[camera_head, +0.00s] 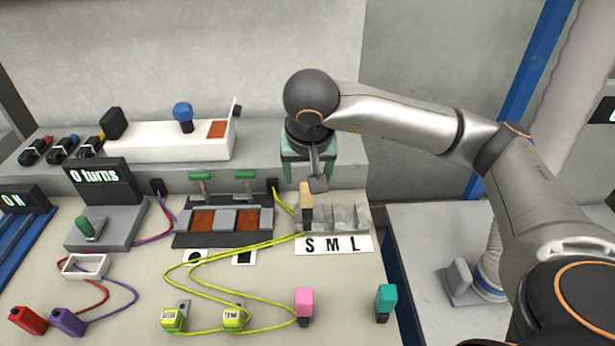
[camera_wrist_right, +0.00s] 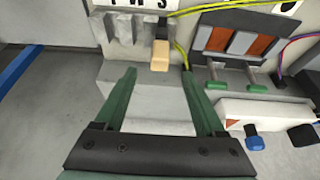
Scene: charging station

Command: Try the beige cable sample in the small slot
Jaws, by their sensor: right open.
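The beige cable sample (camera_head: 306,190) stands upright at the leftmost slot, above the letter S, of the grey slot block (camera_head: 345,216). Its dark lower end shows, but I cannot tell how deep it sits. The sample also shows in the right wrist view (camera_wrist_right: 160,55), just beyond the fingertips. My right gripper (camera_head: 309,178) is open and empty, with its green fingers behind and above the sample. In the right wrist view the fingers (camera_wrist_right: 160,76) are spread wide, apart from the sample. My left gripper is not in view.
A pink sample (camera_head: 304,303) and a teal sample (camera_head: 385,301) stand at the table front. Yellow cables (camera_head: 205,258) loop left of the SML label (camera_head: 334,245). A switch panel (camera_head: 225,222) with green handles is left of the slots. A white box (camera_head: 165,140) stands on the rear ledge.

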